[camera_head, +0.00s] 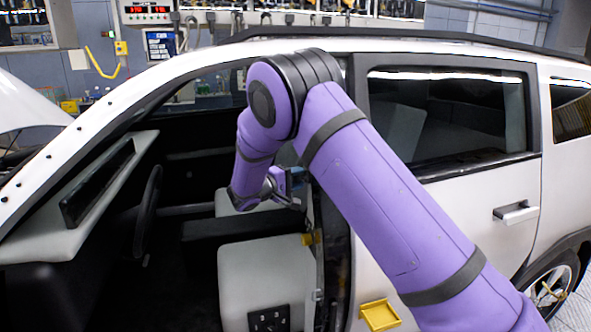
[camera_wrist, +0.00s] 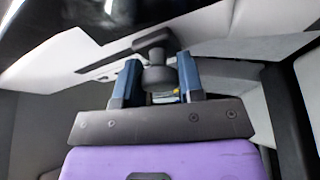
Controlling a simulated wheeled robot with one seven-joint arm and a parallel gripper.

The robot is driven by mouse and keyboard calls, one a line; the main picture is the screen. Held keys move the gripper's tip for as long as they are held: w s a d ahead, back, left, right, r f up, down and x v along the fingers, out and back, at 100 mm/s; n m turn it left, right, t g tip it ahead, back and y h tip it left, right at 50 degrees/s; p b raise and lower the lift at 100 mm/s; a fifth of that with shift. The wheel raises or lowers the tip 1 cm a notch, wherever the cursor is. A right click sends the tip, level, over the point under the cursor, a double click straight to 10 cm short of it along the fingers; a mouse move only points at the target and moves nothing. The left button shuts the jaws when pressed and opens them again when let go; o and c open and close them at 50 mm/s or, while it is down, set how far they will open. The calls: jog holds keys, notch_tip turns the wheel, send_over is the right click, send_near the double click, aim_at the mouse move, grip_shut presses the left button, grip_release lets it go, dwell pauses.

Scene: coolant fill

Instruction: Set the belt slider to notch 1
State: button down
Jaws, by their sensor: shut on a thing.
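In the wrist view, the belt slider (camera_wrist: 153,38) is a dark piece with a round stem on the pale trim of the car's interior pillar. My gripper (camera_wrist: 157,64) has its two blue fingers on either side of the slider's stem and is shut on it. In the head view, my gripper (camera_head: 298,177) is small, inside the open front door space near the door pillar. The slider is hidden there behind my arm. No notch numbers can be read in either view.
A white car body (camera_head: 445,225) surrounds the opening, with a steering wheel (camera_head: 149,210) at left and a pale seat (camera_head: 250,270) below my gripper. A yellow tray (camera_head: 380,314) sits low near the rear door. The door pillar is close to my arm.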

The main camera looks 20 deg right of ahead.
jog(key=c, duration=1.2)
grip_release()
jog(key=shift+s+f, duration=0.15)
jog(key=shift+f, duration=0.2)
jog(key=o, duration=0.5)
jog(key=shift+c, duration=0.2)
jog(key=shift+r, duration=0.1)
jog(key=shift+a, duration=0.1)
jog(key=v, duration=1)
jog(key=shift+a, duration=0.35)
